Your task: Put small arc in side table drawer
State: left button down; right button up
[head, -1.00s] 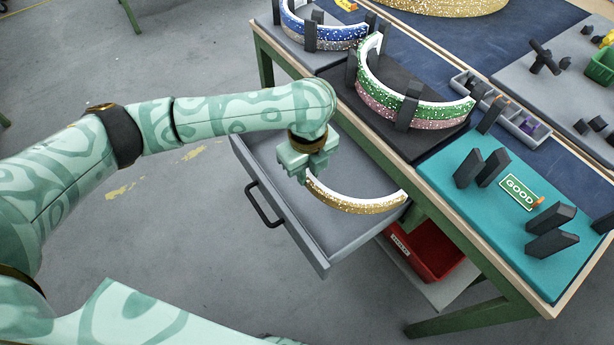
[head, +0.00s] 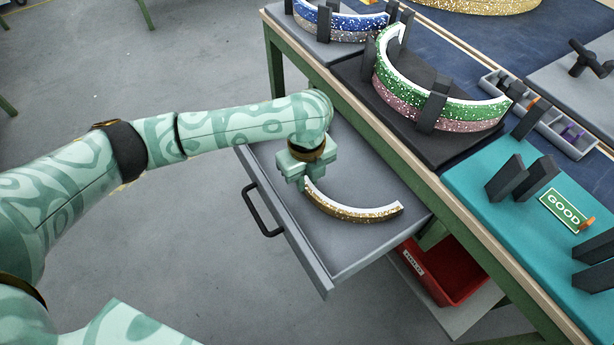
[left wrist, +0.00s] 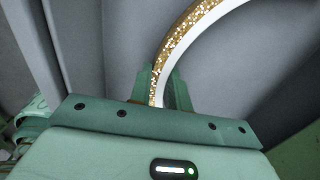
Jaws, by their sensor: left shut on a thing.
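The small arc (head: 355,211) is a thin curved strip with gold glitter on its outer side and a white top. My left gripper (head: 304,182) is shut on its near-left end. The arc is inside the open side table drawer (head: 345,255), over the grey drawer floor; I cannot tell whether it touches the floor. In the left wrist view the arc (left wrist: 180,42) rises from between the two fingertips (left wrist: 160,95) and curves up to the right. The drawer has a black handle (head: 262,212) on its front. My right gripper is not in view.
Green-and-pink (head: 440,105) and blue-and-grey (head: 340,24) glitter arcs stand between black posts on the table. A teal board with a GOOD sign (head: 564,210) lies at right. A red bin (head: 440,275) sits on a shelf below. Open floor lies left of the drawer.

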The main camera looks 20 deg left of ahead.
pick_arm(q)
jog(key=c, duration=1.3)
grip_release()
notch_tip(320, 180, up, 8)
jog(key=p, duration=0.4)
jog(key=shift+p, duration=0.35)
notch_tip(320, 180, up, 4)
jog(key=shift+r+p, duration=0.1)
jog(key=shift+p, duration=1.1)
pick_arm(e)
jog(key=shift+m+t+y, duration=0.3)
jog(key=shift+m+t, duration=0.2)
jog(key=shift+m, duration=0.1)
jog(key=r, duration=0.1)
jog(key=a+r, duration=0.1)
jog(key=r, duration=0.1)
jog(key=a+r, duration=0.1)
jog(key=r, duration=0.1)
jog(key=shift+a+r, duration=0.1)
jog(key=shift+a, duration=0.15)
